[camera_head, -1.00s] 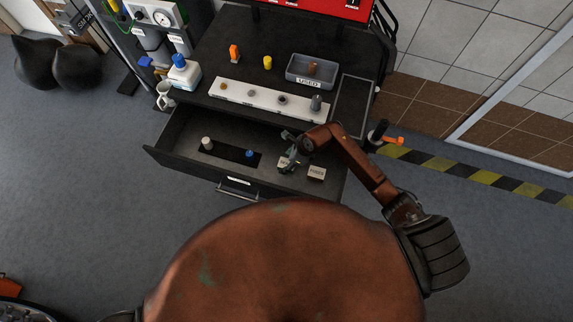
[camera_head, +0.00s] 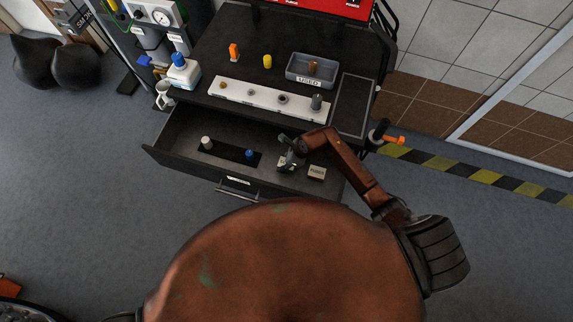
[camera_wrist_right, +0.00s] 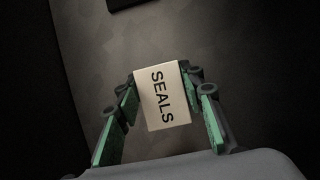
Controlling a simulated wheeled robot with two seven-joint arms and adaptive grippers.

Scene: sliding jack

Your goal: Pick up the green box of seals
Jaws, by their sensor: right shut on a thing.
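The box of seals (camera_wrist_right: 162,97) shows in the right wrist view with a cream top lettered SEALS. Its top looks cream, not green, and its sides are mostly hidden. My right gripper (camera_wrist_right: 160,84) has green-padded fingers on both sides of the box and is shut on it. In the head view my right gripper (camera_head: 289,158) is low in the right part of the open drawer (camera_head: 190,173), and the box is mostly hidden beneath it. I cannot tell whether the box touches the drawer floor. My left gripper is not in view.
A second labelled box (camera_head: 317,173) sits close right of the gripper. A black strip with a white piece (camera_head: 207,143) and a blue piece (camera_head: 249,154) lies left. Above the drawer, the bench carries a white rack (camera_head: 240,99) and a grey USED bin (camera_head: 312,70).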

